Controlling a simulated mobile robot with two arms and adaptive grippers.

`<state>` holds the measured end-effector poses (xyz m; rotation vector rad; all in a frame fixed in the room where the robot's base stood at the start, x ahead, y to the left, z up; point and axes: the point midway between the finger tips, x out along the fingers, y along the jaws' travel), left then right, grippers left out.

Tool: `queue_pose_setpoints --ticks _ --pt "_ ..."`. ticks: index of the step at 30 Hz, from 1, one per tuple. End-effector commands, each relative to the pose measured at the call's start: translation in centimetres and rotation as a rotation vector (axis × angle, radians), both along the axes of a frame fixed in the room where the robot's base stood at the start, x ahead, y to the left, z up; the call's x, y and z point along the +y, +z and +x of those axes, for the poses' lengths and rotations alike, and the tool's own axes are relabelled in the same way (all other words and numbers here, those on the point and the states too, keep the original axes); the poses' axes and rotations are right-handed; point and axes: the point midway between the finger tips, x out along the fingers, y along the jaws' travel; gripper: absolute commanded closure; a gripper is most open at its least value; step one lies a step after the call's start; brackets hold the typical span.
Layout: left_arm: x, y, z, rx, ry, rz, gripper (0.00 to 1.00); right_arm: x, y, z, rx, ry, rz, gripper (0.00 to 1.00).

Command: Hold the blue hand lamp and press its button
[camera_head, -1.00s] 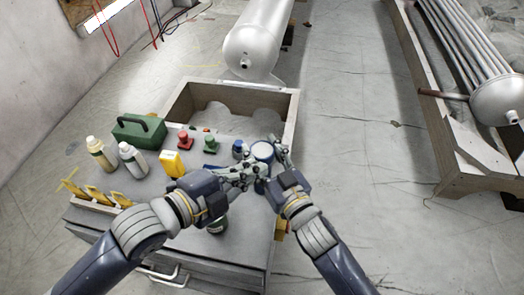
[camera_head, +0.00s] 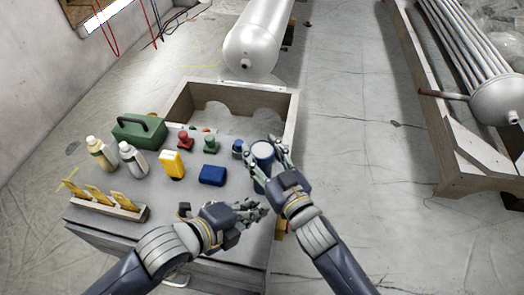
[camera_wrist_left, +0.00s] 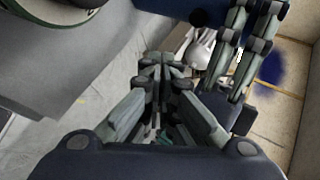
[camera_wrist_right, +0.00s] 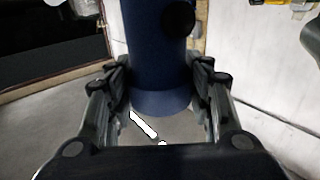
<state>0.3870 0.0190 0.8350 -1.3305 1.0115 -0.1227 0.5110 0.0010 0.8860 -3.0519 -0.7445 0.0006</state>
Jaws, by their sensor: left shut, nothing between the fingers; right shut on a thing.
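The blue hand lamp (camera_head: 262,160) is a dark blue cylinder with a pale round end. It stands out at the right side of the cart top. My right gripper (camera_head: 278,152) is shut around it, and in the right wrist view the lamp (camera_wrist_right: 158,60) sits between the two fingers. A dark round spot, possibly the button (camera_wrist_right: 179,18), shows on its side there. My left gripper (camera_head: 260,208) is shut and empty, apart from the lamp and nearer the cart's front edge. Its closed fingertips (camera_wrist_left: 163,66) show in the left wrist view.
The cart top (camera_head: 140,185) holds a blue box (camera_head: 212,175), a yellow item (camera_head: 172,164), red (camera_head: 185,141) and green (camera_head: 210,144) stamp-like items, two bottles (camera_head: 132,158), a green case (camera_head: 139,131) and a wooden rack (camera_head: 125,211). An open wooden bin (camera_head: 291,110) lies behind.

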Motion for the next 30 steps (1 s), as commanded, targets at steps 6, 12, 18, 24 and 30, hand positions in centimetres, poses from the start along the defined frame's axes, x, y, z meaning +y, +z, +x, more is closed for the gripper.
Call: queue_pose_setpoints --ticks 6,12,18,24,30 --pt "-0.6 0.1 3.0 -0.002 0.001 0.0 1.0 0.0 0.0 0.0 0.0 0.0 -0.001 0.8" --pt "-0.9 0.0 4.6 -0.001 0.0 -0.001 1.0 0.0 0.0 0.0 0.0 0.0 -0.001 0.8" --pt "-1.0 0.0 5.0 0.001 0.0 -0.001 1.0 0.0 0.0 0.0 0.0 -0.001 -0.001 0.8" --pt "-1.0 0.0 4.9 0.001 0.0 -0.001 1.0 0.0 0.0 0.0 0.0 -0.001 -0.001 0.8" --pt "-1.0 0.0 4.9 0.001 0.0 -0.001 1.0 0.0 0.0 0.0 0.0 -0.001 -0.001 0.8"
